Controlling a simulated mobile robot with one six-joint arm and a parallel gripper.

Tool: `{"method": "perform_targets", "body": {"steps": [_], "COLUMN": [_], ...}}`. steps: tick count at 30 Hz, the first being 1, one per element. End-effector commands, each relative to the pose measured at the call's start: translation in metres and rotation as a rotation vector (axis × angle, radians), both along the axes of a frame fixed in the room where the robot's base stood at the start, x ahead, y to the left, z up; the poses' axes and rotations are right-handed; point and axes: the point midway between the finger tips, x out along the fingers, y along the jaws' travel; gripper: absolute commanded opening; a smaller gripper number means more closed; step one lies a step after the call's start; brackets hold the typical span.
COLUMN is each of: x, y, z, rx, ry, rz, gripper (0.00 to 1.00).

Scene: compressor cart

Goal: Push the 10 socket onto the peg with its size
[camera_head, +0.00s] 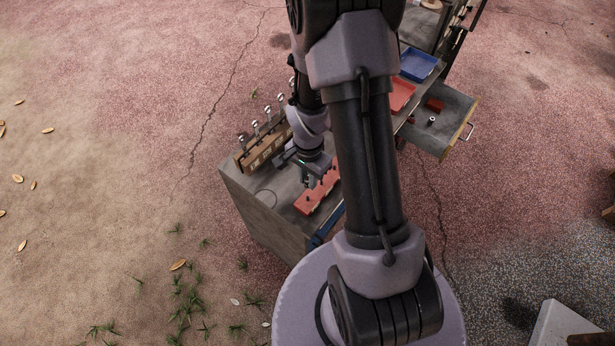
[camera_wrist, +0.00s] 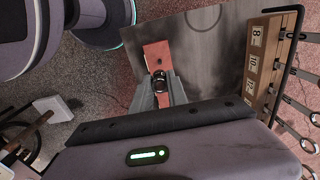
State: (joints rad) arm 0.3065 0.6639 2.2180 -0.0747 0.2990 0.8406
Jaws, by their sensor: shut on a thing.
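My gripper (camera_head: 309,181) points down over the red rail (camera_head: 312,201) on the cart top. In the wrist view its two grey fingers (camera_wrist: 161,92) are shut on a small dark round socket (camera_wrist: 159,78). The socket is over the red rail, which also shows in the wrist view (camera_wrist: 154,53). My gripper hides much of the rail, and I cannot tell whether the socket touches a peg. No size mark is readable on the socket or the rail.
A wooden rack (camera_wrist: 258,65) with size labels and several upright wrenches (camera_head: 268,116) lines the cart's left edge. A red tray (camera_head: 401,94) and a blue tray (camera_head: 418,64) lie farther back. An open drawer (camera_head: 446,111) juts out at right. Bare cart top (camera_head: 243,182) shows at left.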

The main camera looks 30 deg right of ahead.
Motion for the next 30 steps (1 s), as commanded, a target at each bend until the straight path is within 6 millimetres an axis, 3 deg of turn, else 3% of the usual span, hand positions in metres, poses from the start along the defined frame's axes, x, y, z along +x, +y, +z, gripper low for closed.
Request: {"method": "perform_targets", "body": {"steps": [13,30], "x": [0.0,0.0], "y": [0.0,0.0], "z": [-0.056,-0.056], "rx": [0.0,0.0], "ry": [0.0,0.0], "rz": [0.001,0.001], "gripper": [0.0,0.0]}}
